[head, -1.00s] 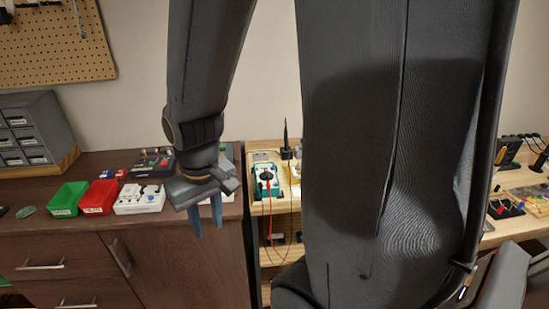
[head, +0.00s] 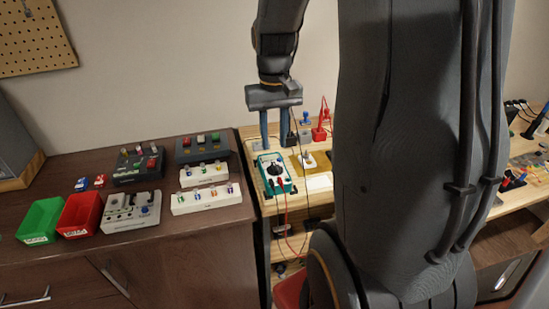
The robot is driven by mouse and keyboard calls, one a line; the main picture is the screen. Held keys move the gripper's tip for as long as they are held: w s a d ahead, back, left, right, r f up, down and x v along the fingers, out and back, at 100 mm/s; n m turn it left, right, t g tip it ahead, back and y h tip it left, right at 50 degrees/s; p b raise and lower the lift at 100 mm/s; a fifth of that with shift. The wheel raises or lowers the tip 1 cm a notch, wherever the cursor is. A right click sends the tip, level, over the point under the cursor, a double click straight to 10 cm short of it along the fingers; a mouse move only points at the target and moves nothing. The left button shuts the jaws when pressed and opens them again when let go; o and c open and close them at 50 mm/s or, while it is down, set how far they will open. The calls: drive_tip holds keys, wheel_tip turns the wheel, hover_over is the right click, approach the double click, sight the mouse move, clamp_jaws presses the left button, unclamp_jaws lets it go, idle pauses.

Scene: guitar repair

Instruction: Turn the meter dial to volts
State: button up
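The meter (head: 273,173) is a teal-cased multimeter with a pale face, lying on the light wooden bench left of my arm's column. Its round black dial (head: 275,171) sits in the middle of the face, and the pointer's setting is too small to read. Red and black leads hang from its near end over the bench edge. My gripper (head: 274,143) points down above the far end of the meter, with its two blue-grey fingers apart and nothing between them. I cannot tell how high the fingertips are above the meter.
Right of the meter stand a red-topped stand (head: 321,130) and a small blue-topped item (head: 306,120). The brown cabinet (head: 190,240) on the left bears a green bin (head: 41,222), a red bin (head: 80,217) and several switch boxes. My column hides part of the bench.

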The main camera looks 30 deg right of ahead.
sight(274, 165)
drive_tip(key=shift+d+f, duration=0.2)
drive_tip(key=shift+f, duration=0.15)
drive_tip(key=shift+a+f+p, duration=0.1)
drive_tip(key=shift+f+p, duration=0.65)
drive_tip(key=shift+f, duration=2.75)
clamp_jaws()
